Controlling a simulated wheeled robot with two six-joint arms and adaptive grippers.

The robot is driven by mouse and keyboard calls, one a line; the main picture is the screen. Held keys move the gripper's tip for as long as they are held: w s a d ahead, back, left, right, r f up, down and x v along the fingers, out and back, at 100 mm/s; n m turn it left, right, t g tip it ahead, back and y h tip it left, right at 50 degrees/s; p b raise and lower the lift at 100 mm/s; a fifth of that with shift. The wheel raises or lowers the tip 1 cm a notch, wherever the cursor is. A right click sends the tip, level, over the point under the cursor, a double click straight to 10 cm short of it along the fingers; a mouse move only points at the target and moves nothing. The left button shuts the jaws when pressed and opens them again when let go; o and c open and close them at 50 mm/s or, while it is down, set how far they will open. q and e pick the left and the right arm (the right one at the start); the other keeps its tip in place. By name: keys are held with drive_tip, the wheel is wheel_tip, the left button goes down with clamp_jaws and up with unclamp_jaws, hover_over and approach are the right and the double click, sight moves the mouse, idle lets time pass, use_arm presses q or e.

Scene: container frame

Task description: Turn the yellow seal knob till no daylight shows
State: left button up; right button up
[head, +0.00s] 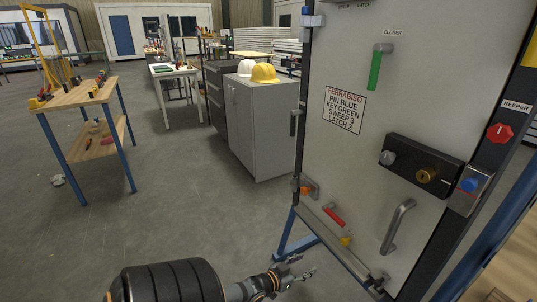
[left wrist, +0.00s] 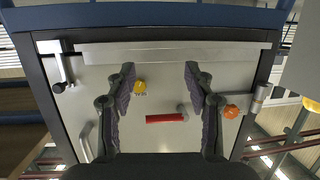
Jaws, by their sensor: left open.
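The yellow seal knob (head: 346,240) is low on the pale door panel (head: 350,60), below a red lever (head: 333,216). In the left wrist view, which looks upside down, the yellow knob (left wrist: 139,86) lies between my fingers in the picture, nearer one finger. My left gripper (head: 303,272) is open and empty, low in front of the panel and apart from the knob. It also shows in the left wrist view (left wrist: 158,78). A pale strip (left wrist: 180,54) runs along the panel's bottom edge; I cannot tell whether daylight shows there. A dark part at bottom right may be my right gripper.
An orange knob (head: 308,188) sits beside the red lever.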

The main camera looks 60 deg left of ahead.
use_arm(q)
drive_tip(key=s+f+g+p, duration=0.3)
drive_tip(key=s+f+p, duration=0.2)
drive_tip(key=s, duration=0.3)
drive_tip(key=s+d+f+g+y+p, duration=0.1)
drive_tip(key=s+f+g+p, duration=0.3)
drive_tip(key=s, duration=0.4)
wheel_tip(320, 180, down, 2)
drive_tip(key=shift+d+f+p, duration=0.2)
drive_tip(key=shift+d+p, duration=0.1)
drive_tip(key=shift+p, duration=0.3)
use_arm(e)
wheel_tip(320, 180, up, 12)
drive_tip(key=shift+f, duration=0.25)
